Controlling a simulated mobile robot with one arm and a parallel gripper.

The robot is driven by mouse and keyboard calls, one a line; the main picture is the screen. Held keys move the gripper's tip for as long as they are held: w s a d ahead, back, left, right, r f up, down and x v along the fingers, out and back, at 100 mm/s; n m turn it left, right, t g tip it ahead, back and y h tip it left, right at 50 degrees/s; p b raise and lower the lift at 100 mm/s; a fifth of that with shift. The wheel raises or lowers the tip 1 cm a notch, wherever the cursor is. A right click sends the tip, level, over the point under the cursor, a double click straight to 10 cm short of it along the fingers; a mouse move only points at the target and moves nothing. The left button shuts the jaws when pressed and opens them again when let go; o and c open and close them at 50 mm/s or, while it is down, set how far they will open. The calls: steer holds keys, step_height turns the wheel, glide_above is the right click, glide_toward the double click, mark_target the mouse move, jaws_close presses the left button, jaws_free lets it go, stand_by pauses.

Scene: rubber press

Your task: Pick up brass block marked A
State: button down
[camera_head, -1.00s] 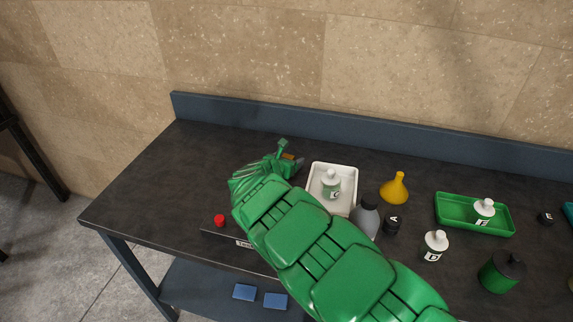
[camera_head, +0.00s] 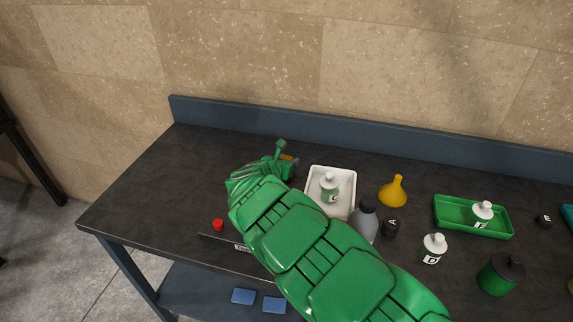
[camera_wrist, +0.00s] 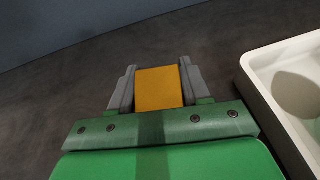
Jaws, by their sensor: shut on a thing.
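The brass block (camera_wrist: 159,88) is an orange-yellow block between the two grey fingers of my gripper (camera_wrist: 158,88) in the wrist view. The fingers are shut on it, one on each side. No letter A shows on the face in view. In the head view, a small orange part of the block (camera_head: 287,157) shows at the end of my green arm, left of the white tray. My gripper (camera_head: 284,156) is mostly hidden there by the arm. I cannot tell if the block touches the table.
The white tray (camera_head: 312,207) with a bottle marked C (camera_head: 329,188) is just right of my gripper. The table's back left is clear.

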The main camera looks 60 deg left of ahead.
step_height(320, 180, up, 9)
stand_by(0.5)
